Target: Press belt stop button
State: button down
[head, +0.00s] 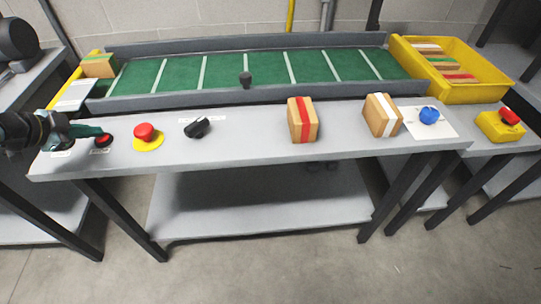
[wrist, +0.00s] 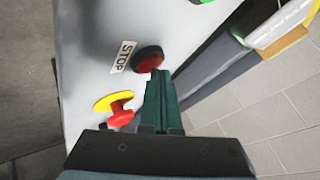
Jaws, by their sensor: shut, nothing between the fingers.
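The belt stop button is a round red cap in a black ring (head: 103,140) at the left end of the grey table. In the wrist view the stop button (wrist: 149,61) lies beside a white label reading STOP (wrist: 123,57). My gripper (head: 104,134) is shut and empty, with dark green fingers. In the wrist view my gripper's fingertips (wrist: 161,74) are at the button's lower right edge and overlap it slightly. I cannot tell whether they touch it. A part of a green button (wrist: 201,1) shows at the top edge of the wrist view.
A red mushroom button on a yellow base (head: 147,134) stands close by, right of the stop button. A black knob (head: 197,127) and two striped blocks (head: 303,120) stand farther right. The green belt (head: 250,68) runs behind, with a grey rail along its front.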

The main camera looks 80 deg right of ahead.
aim_at(97, 141)
jog(key=shift+r+p, duration=0.4)
jog(key=shift+r, duration=0.05)
jog(key=shift+r, duration=0.15)
notch_tip(97, 141, up, 6)
jog(key=p, duration=0.5)
jog(key=shift+p, duration=0.3)
dwell(0.5)
